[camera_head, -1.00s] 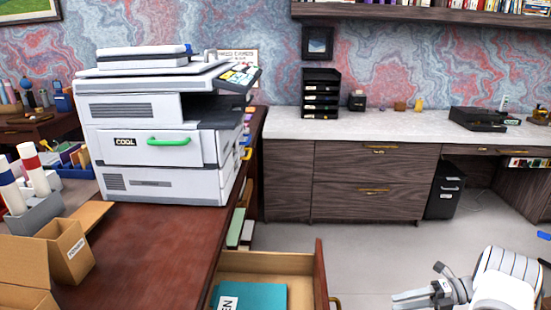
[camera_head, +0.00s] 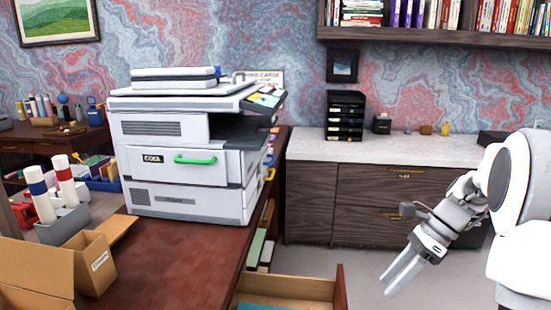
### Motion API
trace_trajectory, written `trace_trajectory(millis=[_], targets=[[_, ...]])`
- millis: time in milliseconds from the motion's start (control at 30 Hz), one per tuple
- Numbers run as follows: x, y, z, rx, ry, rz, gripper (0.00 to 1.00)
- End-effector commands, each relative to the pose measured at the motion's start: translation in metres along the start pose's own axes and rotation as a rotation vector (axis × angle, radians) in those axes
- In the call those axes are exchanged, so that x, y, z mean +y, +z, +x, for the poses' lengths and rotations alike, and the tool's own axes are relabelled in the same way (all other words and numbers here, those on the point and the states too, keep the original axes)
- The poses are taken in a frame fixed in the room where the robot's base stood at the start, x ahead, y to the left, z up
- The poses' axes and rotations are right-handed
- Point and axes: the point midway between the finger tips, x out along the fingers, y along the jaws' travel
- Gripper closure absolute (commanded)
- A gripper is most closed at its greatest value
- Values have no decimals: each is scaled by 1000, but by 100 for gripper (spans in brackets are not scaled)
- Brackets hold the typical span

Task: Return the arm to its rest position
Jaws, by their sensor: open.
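My gripper (camera_head: 398,276) is at the lower right of the head view, at the end of my white arm. Its two pale fingers point down and left, with a gap between them. Nothing shows between the fingers. It hangs in the air right of the open drawer (camera_head: 285,285), apart from it, with the grey floor behind. The upper part of my arm is cut off at the right edge.
A white copier (camera_head: 190,165) stands on the red-brown desk (camera_head: 185,262) at the left. Open cardboard boxes (camera_head: 92,265) are at the lower left. The open drawer juts out, with a teal item (camera_head: 262,307) inside. A dark wood cabinet (camera_head: 360,205) stands behind my arm.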

Motion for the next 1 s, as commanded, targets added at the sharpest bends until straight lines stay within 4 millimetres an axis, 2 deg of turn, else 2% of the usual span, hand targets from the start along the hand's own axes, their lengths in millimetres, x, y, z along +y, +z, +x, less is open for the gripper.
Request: trace_trajectory(millis=[33, 200, 500, 733, 1000], targets=[[10, 11, -3, 33, -14, -70, 53], [40, 37, -8, 146, -54, -311, 53], [96, 68, -12, 351, -101, -746, 53], [138, 81, -10, 518, -119, -1082, 53], [181, 85, -4, 725, -123, -1470, 53]])
